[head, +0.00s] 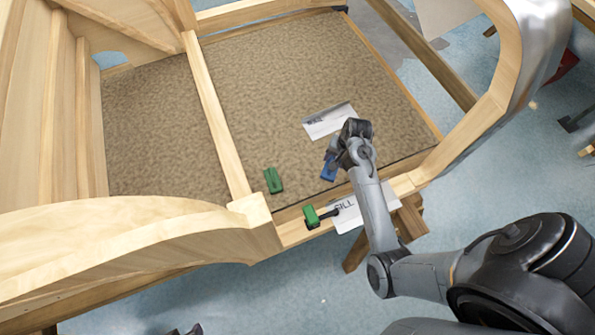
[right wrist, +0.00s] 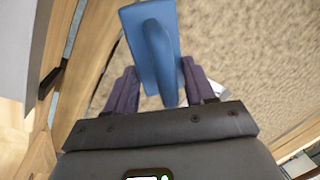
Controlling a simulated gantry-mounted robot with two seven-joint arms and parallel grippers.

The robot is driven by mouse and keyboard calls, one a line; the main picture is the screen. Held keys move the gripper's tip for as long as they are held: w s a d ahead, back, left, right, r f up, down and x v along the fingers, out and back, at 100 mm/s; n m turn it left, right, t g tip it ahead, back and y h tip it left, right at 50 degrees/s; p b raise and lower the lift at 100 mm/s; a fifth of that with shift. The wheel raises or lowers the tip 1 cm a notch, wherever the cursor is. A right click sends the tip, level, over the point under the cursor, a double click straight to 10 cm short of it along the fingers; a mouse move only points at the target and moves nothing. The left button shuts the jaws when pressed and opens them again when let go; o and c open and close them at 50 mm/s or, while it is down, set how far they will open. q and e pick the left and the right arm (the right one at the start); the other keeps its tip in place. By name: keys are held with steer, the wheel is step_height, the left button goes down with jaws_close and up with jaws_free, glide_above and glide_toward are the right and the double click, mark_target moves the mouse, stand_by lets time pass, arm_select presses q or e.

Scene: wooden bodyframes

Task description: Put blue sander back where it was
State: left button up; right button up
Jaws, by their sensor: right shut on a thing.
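The blue sander (head: 328,167) is held by my right gripper (head: 335,152) over the front part of the brown carpeted floor panel. In the right wrist view the sander (right wrist: 152,45) is a flat blue plate with a raised grip. The fingers of my right gripper (right wrist: 158,92) stand on both sides of that grip. The head view does not show whether the sander touches the carpet. A small dark shape (head: 188,330) at the bottom edge may be part of my left gripper; too little of it shows to tell.
A green block (head: 273,180) lies on the carpet (head: 270,90) left of the sander. A green-and-black tool (head: 313,216) and a SILL label (head: 347,212) are on the front wooden rail. A white label (head: 329,120) lies behind the sander. A wooden crossbar (head: 215,115) divides the carpet.

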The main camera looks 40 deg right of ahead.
steer(key=w+a+f+b, duration=0.1)
steer(key=w+a+f, duration=0.1)
steer(key=w, duration=0.1)
steer(key=w+a+f, duration=0.1)
steer(key=w+f, duration=0.1)
steer(key=w, duration=0.1)
steer(key=w+a+f+b, duration=0.1)
steer(key=w+a+f, duration=0.1)
steer(key=w+f, duration=0.1)
steer(key=shift+w+a+f+b, duration=0.1)
steer(key=shift+w+a+b, duration=0.25)
steer(key=shift+w, duration=0.2)
steer(key=shift+f+b, duration=0.55)
steer(key=shift+f, duration=1.4)
steer(key=o, duration=1)
steer(key=shift+f, duration=0.15)
steer(key=shift+s+d+r+p, duration=0.2)
steer(key=shift+s+r+p, duration=0.25)
steer(key=shift+r, duration=1.55)
steer(key=shift+s+d+r+p, duration=0.2)
steer(key=shift+r+p, duration=0.45)
steer(key=shift+r, duration=1.4)
steer(key=shift+s+d+r+p, duration=0.15)
steer(key=shift+s+r+p, duration=0.3)
steer(key=shift+r, duration=1.55)
steer(key=shift+w, duration=0.1)
